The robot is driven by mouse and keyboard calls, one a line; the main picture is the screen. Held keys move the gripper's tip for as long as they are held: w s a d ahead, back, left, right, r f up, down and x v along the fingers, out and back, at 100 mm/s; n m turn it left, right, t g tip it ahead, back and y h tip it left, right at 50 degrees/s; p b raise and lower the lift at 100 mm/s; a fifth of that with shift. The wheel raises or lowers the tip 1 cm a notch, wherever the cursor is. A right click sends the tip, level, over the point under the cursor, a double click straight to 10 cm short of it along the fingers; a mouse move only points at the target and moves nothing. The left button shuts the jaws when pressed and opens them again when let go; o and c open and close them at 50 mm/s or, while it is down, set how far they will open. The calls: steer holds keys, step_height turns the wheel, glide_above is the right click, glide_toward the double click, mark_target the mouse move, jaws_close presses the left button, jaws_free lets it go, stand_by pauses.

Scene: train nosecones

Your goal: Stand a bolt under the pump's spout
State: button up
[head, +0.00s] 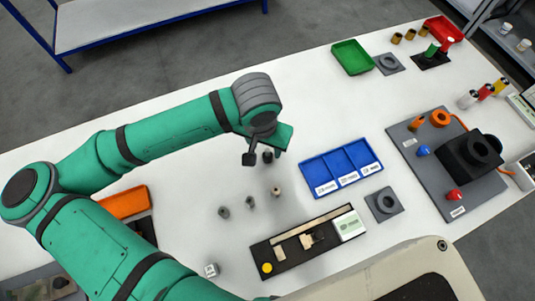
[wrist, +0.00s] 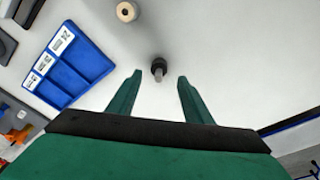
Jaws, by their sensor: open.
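A bolt (wrist: 158,70) with a dark head and a paler shank shows between the two fingertips in the wrist view. It also shows in the head view as a dark upright piece (head: 267,157). My gripper (wrist: 159,80) is open around or just short of it, with a gap on each side; contact is not visible. Three other small pieces (head: 250,202) stand apart on the white table in the head view. The pump looks to be the black unit (head: 470,158) on a grey board at right; I cannot make out its spout clearly.
A blue three-compartment tray (head: 341,167) lies right of my gripper. A black tray (head: 285,246) with pale parts is nearer. A grey holed block (head: 384,203) and the grey board (head: 412,152) with coloured knobs stand further right. A green tray (head: 351,57) lies at the back.

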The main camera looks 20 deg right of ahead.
mark_target(268, 150)
steer(key=f, duration=0.4)
steer(key=shift+w+d, duration=0.25)
steer(key=shift+d, duration=0.1)
jaws_close()
step_height(268, 150, up, 10)
stand_by(0.5)
